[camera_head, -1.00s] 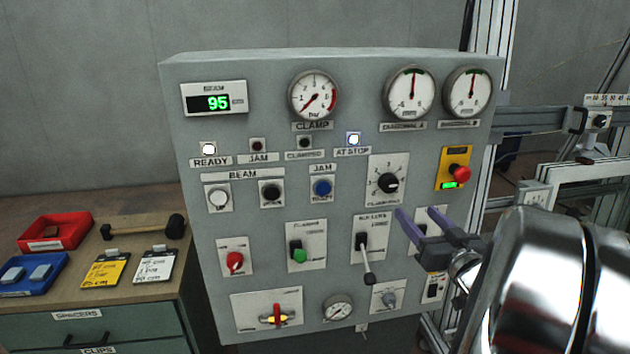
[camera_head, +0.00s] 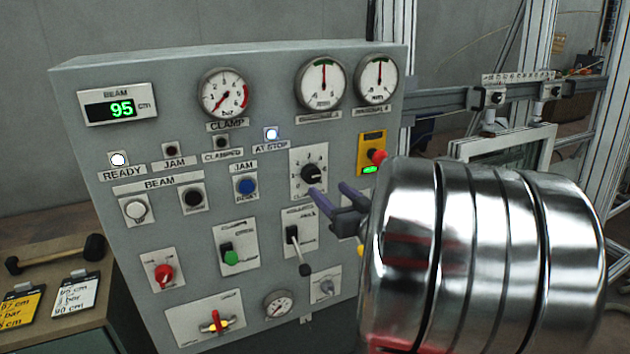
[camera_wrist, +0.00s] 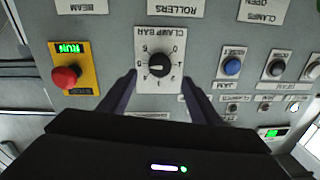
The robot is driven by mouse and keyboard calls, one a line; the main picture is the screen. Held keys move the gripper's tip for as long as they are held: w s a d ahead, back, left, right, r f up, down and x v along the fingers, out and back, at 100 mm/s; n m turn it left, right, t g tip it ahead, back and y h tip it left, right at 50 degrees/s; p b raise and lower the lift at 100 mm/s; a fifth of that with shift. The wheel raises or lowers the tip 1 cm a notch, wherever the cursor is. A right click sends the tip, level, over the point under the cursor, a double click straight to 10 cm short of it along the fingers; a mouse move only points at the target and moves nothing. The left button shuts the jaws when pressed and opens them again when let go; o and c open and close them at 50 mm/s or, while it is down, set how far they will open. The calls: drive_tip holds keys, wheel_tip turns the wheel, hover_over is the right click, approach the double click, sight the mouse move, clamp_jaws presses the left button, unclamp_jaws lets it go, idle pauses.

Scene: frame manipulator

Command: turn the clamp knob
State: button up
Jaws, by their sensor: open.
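The clamp knob (camera_head: 312,173) is a black round dial on a white plate, at the right of the grey control panel (camera_head: 270,215). In the wrist view the clamp knob (camera_wrist: 159,65) shows upside down, with CLAMP BAR on its plate and a white pointer mark. My gripper (camera_head: 334,191) has two purple fingers, open and empty. In the head view they are just below and right of the knob. In the wrist view my gripper (camera_wrist: 158,80) has one finger on each side of the knob plate. I cannot tell how far the fingertips are from the panel.
A red stop button (camera_head: 376,156) on a yellow plate sits right of the knob. A blue button (camera_head: 246,185) is to its left. A lever (camera_head: 297,250) sticks out below. The clamp gauge (camera_head: 223,94) reads near its low end. A metal frame (camera_head: 480,95) stands at right.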

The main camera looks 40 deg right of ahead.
sight(313, 177)
drive_tip(key=x, duration=0.8)
drive_tip(key=shift+a, duration=0.1)
drive_tip(key=c, duration=1)
